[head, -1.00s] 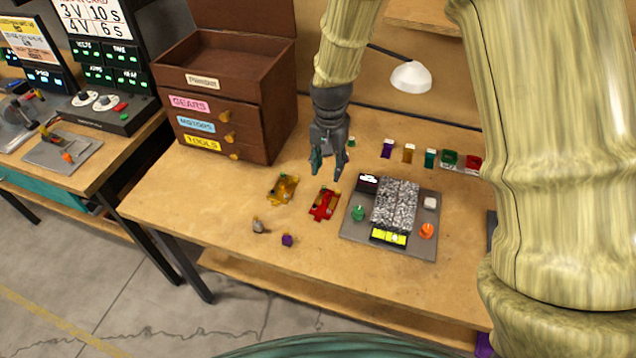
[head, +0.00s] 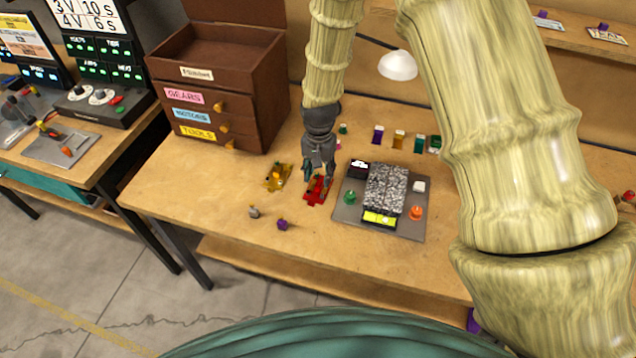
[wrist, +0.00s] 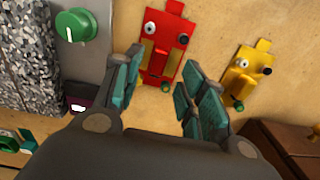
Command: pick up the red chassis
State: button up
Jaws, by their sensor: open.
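The red chassis (head: 317,190) lies flat on the workbench, left of the grey device plate. In the wrist view the red chassis (wrist: 168,42) lies just beyond the fingertips, with yellow strips and small round parts on it. My gripper (head: 319,178) hangs over it in the head view, and its fingers cover part of the chassis. In the wrist view my gripper (wrist: 160,92) is open and empty, with teal finger pads spread apart. Whether the fingertips touch the chassis, I cannot tell.
A yellow chassis (head: 277,177) lies close on the left. The grey device plate (head: 345,212) with a green knob (head: 350,197) stands close on the right. A grey piece (head: 254,212) and a purple piece (head: 282,224) lie nearer the front. A brown drawer cabinet (head: 215,85) stands behind left.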

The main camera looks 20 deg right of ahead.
aim_at(318, 188)
jog(key=shift+s+f, duration=0.35)
jog(key=shift+s, duration=0.3)
jog(key=shift+f+p, duration=0.3)
jog(key=shift+f, duration=0.05)
jog(key=shift+w+f, duration=0.55)
jog(key=shift+f, duration=0.1)
jog(key=shift+s+r, duration=0.2)
jog(key=shift+s, duration=0.15)
jog(key=shift+c, duration=1)
grip_shut()
